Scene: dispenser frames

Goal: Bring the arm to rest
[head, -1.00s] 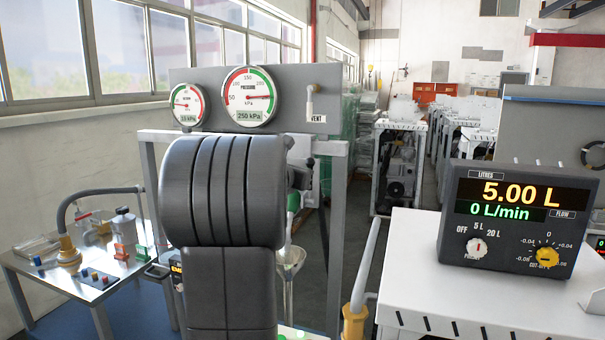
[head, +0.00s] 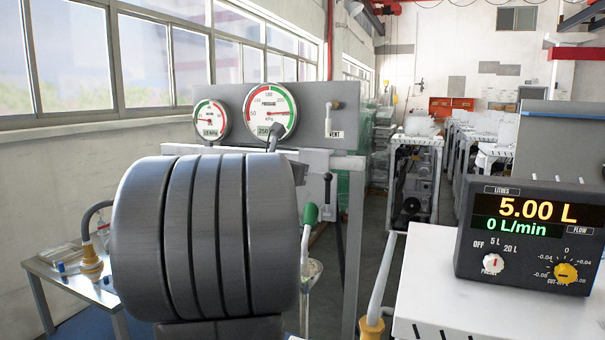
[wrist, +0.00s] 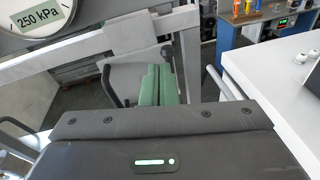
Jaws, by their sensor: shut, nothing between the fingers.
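My arm fills the left middle of the head view as a thick ribbed dark grey link (head: 205,238). It hides part of the frame and bench behind it. My gripper (wrist: 158,85) shows in the wrist view as two green fingers side by side, pressed together with nothing between them. They stick out beyond the dark gripper body (wrist: 155,150), which has a lit green strip. I cannot make out the fingers in the head view. In the wrist view they are in front of grey frame bars, and I cannot tell how far off these are.
A grey panel carries a large pressure gauge (head: 269,112) and a smaller one (head: 211,120). A green-knobbed lever (head: 310,215) stands right of my arm. A white-topped unit (head: 425,285) with a display box (head: 530,235) reading 5.00 L is at right. A small bench (head: 70,280) stands left.

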